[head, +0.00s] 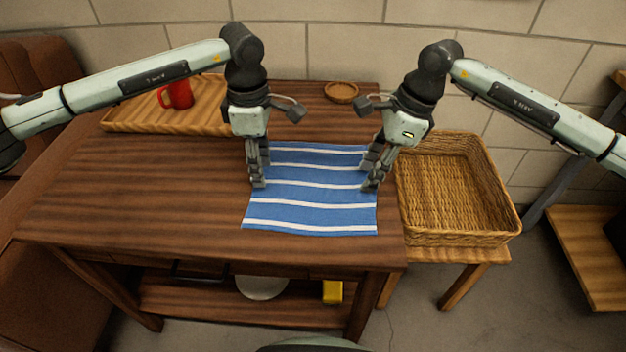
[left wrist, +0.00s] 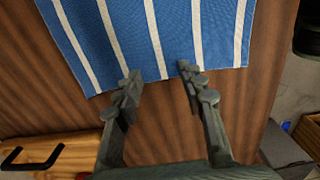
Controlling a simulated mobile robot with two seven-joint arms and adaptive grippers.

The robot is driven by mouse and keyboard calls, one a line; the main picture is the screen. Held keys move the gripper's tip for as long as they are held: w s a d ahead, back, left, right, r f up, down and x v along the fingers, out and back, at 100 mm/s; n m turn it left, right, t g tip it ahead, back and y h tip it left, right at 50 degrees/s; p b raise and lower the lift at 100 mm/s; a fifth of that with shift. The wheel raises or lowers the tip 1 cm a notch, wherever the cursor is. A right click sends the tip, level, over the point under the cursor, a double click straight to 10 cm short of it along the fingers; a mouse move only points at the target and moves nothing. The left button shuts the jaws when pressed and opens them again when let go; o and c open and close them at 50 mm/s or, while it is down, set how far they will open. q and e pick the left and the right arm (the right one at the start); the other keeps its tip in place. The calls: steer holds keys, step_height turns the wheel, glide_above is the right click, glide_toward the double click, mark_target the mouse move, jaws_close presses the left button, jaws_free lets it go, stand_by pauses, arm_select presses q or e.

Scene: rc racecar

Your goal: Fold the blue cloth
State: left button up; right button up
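The blue cloth (head: 308,190) with white stripes lies flat and spread out on the brown wooden table, near its right end. In the left wrist view the cloth (left wrist: 180,40) fills the upper part, with one edge near my fingertips. My left gripper (head: 259,180) points down at the cloth's left edge. Its fingers stand apart with the cloth's edge near the tips in the left wrist view (left wrist: 160,76); contact cannot be told. My right gripper (head: 370,180) points down at the cloth's right edge, and its two fingers appear apart.
A wooden tray (head: 125,117) with a red mug (head: 180,94) stands at the table's back left. A small round brown dish (head: 341,92) is at the back edge. A wicker basket (head: 455,190) stands right of the table. The table's left and front left (head: 130,190) are clear.

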arm_select(q)
steer(key=shift+f, duration=0.55)
arm_select(e)
steer(key=shift+f, duration=0.5)
arm_select(q)
steer(key=shift+f, duration=0.1)
arm_select(e)
steer(key=shift+f, duration=0.1)
arm_select(q)
steer(key=shift+f+b, duration=0.2)
steer(key=shift+b, duration=0.15)
arm_select(e)
steer(key=shift+f, duration=0.25)
arm_select(q)
steer(key=shift+r, duration=0.15)
steer(key=shift+c, duration=0.4)
arm_select(e)
steer(key=shift+r, duration=0.2)
steer(key=shift+c, duration=0.4)
arm_select(q)
jaws_close()
arm_select(e)
steer(key=shift+f, duration=0.15)
jaws_close()
steer(key=shift+f, duration=0.15)
